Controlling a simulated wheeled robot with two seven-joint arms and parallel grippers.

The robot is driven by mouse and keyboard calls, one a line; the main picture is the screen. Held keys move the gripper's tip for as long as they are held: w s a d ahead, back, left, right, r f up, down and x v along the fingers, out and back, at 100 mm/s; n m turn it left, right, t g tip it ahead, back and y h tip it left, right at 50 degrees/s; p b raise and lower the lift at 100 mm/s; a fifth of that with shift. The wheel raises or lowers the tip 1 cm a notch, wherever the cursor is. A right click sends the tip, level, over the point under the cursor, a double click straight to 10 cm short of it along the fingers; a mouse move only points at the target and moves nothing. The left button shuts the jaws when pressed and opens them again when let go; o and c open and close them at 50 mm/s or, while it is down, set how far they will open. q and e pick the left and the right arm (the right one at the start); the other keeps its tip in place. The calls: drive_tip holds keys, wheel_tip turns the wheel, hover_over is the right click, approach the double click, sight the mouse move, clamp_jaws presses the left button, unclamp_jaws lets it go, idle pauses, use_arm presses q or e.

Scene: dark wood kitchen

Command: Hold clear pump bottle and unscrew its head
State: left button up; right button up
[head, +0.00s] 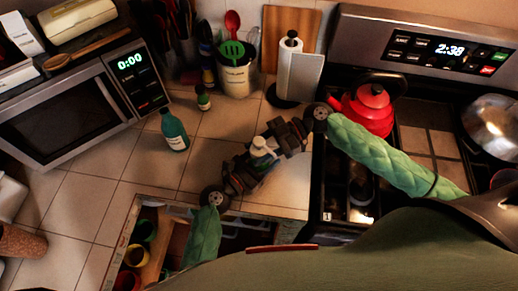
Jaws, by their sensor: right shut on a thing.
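The clear pump bottle (260,155) is between my two grippers over the counter's front part, with its pale top showing. Much of its body is hidden by the grippers. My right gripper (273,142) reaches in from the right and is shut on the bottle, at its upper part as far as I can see. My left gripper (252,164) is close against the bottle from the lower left. Its dark fingers blend together, so I cannot tell whether they are shut on the bottle.
A teal bottle (174,132) and a small green-capped bottle (203,98) stand on the tiles. Behind are a utensil holder (236,78) and a paper towel stand (291,70). A red kettle (371,108) sits on the stove at right. An open drawer (122,240) is below.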

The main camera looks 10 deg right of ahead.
drive_tip(key=n+g+h, duration=0.2)
drive_tip(key=n+g, duration=0.2)
drive_tip(key=g, duration=0.1)
drive_tip(key=o, duration=1)
drive_tip(key=v, duration=0.6)
drive_tip(key=shift+s+f, duration=0.1)
